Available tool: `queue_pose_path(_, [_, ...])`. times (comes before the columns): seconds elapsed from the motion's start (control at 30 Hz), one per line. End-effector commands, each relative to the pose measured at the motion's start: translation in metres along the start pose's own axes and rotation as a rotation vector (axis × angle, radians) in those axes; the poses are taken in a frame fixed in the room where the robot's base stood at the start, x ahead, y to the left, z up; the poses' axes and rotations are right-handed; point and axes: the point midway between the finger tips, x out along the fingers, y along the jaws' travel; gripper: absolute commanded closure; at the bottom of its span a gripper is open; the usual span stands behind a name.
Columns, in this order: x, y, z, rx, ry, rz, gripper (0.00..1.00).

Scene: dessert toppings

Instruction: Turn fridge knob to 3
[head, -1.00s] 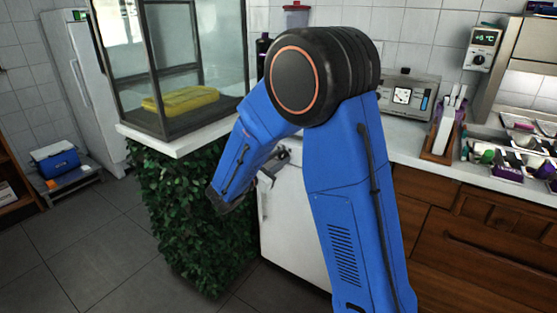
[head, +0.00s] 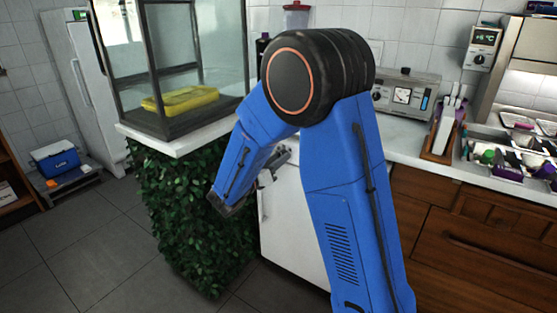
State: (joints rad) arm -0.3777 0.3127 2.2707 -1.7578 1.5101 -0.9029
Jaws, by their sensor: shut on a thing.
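The white under-counter fridge (head: 288,222) stands below the counter, between the leafy plinth and the wooden drawers. My blue arm covers much of its front. My gripper (head: 281,157) is at the top of the fridge front, small and partly hidden behind my forearm. It is shut on the fridge knob, which is too small and too covered to make out. The knob's numbers and setting cannot be read.
A glass case (head: 170,55) with a yellow tray (head: 181,99) stands on the leafy plinth (head: 185,215) left of the fridge. Topping containers (head: 510,155) sit on the counter at right. A blue cooler (head: 55,160) is at far left. The tiled floor in front is clear.

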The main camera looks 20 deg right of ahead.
Motion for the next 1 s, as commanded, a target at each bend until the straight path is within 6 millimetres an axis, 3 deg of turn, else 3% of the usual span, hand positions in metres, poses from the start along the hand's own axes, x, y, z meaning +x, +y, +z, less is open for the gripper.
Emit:
queue_pose_path(0.6, [-0.0005, 0.0002, -0.0004, -0.045, -0.002, 0.002, 0.94])
queue_pose_path(0.63, [-0.0005, 0.0002, -0.0004, -0.044, -0.002, 0.002, 0.64])
queue_pose_path(0.7, [-0.0004, 0.0002, -0.0004, -0.044, -0.002, 0.002, 0.53])
queue_pose_path(1.0, [-0.0011, 0.0002, -0.0001, -0.043, -0.003, 0.002, 0.53])
